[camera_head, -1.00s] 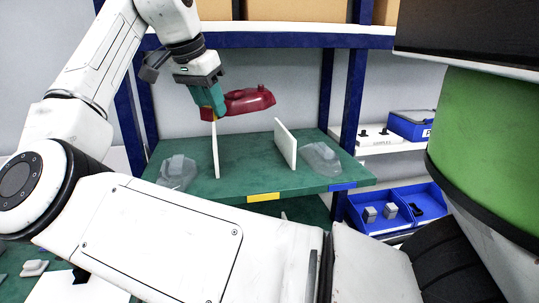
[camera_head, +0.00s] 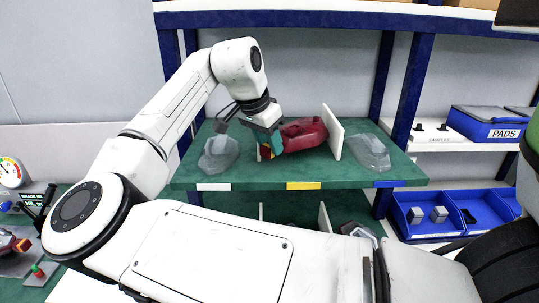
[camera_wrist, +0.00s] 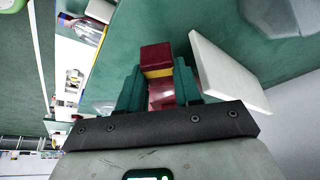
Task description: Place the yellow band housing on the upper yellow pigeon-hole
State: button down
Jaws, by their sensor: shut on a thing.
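The yellow band housing (camera_head: 305,132) is dark red, and its yellow band (camera_wrist: 157,72) shows between my fingers in the wrist view. My gripper (camera_head: 271,152) is shut on one end of it. The housing is in the upper middle pigeon-hole, behind the yellow label (camera_head: 303,186), low over the green shelf (camera_head: 345,174). I cannot tell whether it touches the shelf. A white divider (camera_head: 333,132) stands just right of it and shows close to my fingers in the wrist view (camera_wrist: 228,72). The left divider is mostly hidden by my gripper.
Clear grey housings stand in the upper left hole (camera_head: 218,153) and upper right hole (camera_head: 369,152). A lower shelf with dividers (camera_head: 324,217) lies beneath. Blue bins (camera_head: 430,213) and a PADS box (camera_head: 489,124) are at the right.

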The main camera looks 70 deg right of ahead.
aim_at(269, 156)
jog(key=shift+f, duration=2)
jog(key=c, duration=1.1)
grip_release()
jog(key=shift+o, duration=0.2)
jog(key=v, duration=1.2)
jog(key=shift+b, duration=0.4)
jog(key=shift+s, duration=0.1)
